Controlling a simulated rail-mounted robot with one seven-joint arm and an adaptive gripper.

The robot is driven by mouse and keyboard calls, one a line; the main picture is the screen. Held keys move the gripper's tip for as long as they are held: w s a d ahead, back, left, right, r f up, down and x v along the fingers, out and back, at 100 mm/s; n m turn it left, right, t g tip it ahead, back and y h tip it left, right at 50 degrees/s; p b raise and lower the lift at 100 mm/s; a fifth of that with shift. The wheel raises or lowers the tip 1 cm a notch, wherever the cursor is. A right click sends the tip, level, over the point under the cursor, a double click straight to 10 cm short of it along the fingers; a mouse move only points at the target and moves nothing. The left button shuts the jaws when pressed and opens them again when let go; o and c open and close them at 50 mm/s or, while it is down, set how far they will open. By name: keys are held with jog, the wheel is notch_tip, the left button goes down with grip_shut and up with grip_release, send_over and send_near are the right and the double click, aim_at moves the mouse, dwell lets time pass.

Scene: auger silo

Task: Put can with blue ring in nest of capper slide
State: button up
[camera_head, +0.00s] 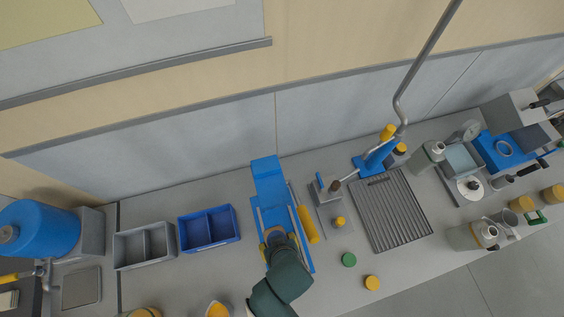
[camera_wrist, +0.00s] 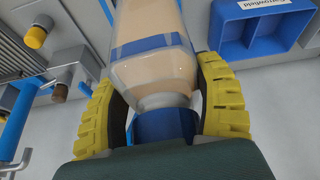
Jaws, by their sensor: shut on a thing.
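The can with the blue ring (camera_wrist: 150,50) is a pale tan, see-through vessel with a blue band and a narrowing neck, large in the wrist view. My gripper (camera_wrist: 165,105) has its ribbed yellow fingers on both sides of its narrow end. A dark blue round part (camera_wrist: 165,126) shows between the fingers at the neck; I cannot tell what it belongs to. My arm hides the nest and most of the can.
A blue two-part bin (camera_head: 209,243) and a grey bin (camera_head: 116,248) stand to the left. A small grey fixture with a yellow knob (camera_head: 339,222) and a ribbed grey mat (camera_head: 420,228) are to the right. Green (camera_head: 348,260) and yellow (camera_head: 372,283) lids lie in front.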

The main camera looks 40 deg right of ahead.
jog(key=shift+m, duration=0.4)
jog(key=s+f, duration=0.1)
jog(key=f, duration=0.1)
jog(key=s+d+f, duration=0.1)
jog(key=f, duration=0.2)
jog(key=s+f, duration=0.1)
jog(key=f, duration=0.2)
jog(key=shift+d+f, duration=0.1)
jog(key=shift+d, duration=0.15)
jog(key=shift+f, duration=0.15)
jog(key=o, duration=1.3)
jog(key=shift+s+f, duration=0.1)
jog(key=shift+f, duration=0.05)
jog(key=p+v, duration=0.1)
jog(key=v, duration=1.1)
jog(key=shift+a, duration=0.15)
